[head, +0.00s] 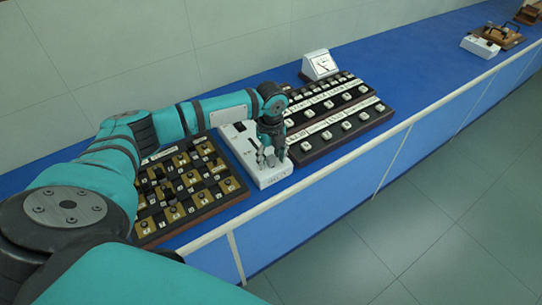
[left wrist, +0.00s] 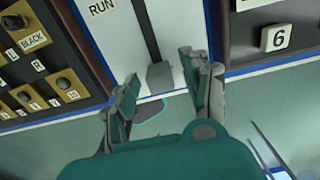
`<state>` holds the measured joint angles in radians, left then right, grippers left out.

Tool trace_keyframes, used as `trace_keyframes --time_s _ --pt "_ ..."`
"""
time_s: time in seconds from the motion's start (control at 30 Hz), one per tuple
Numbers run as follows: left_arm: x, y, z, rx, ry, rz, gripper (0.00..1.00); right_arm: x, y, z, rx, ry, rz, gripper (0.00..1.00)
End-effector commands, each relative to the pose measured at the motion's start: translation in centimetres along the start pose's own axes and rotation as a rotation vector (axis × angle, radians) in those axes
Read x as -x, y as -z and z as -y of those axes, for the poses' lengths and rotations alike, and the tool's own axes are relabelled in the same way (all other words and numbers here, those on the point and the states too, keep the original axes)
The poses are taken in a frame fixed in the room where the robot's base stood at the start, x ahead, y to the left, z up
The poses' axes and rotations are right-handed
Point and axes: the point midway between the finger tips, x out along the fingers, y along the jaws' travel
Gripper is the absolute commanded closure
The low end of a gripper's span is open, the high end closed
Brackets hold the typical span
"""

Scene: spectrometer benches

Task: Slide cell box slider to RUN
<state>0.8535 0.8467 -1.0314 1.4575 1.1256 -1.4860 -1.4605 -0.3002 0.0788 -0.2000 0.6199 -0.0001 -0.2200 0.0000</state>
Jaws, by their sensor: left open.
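The white cell box (head: 243,150) sits on the blue bench, and its face fills the middle of the left wrist view (left wrist: 120,45). A RUN label (left wrist: 101,5) is at the top left of that face. A dark slot runs down the face to the grey slider knob (left wrist: 160,76), at the slot's lower end, away from the RUN label. My left gripper (head: 271,160) is over the near end of the box. In the left wrist view its open fingers (left wrist: 162,70) stand on either side of the knob. I cannot tell whether they touch it. My right gripper is not in view.
A dark board with brass blocks and plugs (head: 190,185) lies just left of the box. Dark racks of white keys (head: 340,125) lie close on the right, with a white meter (head: 320,65) behind. The bench's front edge (head: 300,185) is close. Free bench lies farther right.

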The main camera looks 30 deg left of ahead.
Motion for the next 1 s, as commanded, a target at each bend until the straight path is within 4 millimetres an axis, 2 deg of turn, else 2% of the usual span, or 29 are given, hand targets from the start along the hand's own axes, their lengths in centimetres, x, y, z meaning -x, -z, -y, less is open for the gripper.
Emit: trace_keyframes --time_s 0.33,0.7,1.0 --pt "-0.42 0.03 -0.02 -0.001 -0.001 0.0 0.53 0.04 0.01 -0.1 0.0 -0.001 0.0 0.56" --pt "-0.38 0.02 -0.02 0.0 -0.001 0.0 1.0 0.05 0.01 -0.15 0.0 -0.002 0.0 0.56" --pt "-0.37 -0.09 -0.02 0.0 -0.001 0.0 1.0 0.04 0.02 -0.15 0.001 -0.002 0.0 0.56"
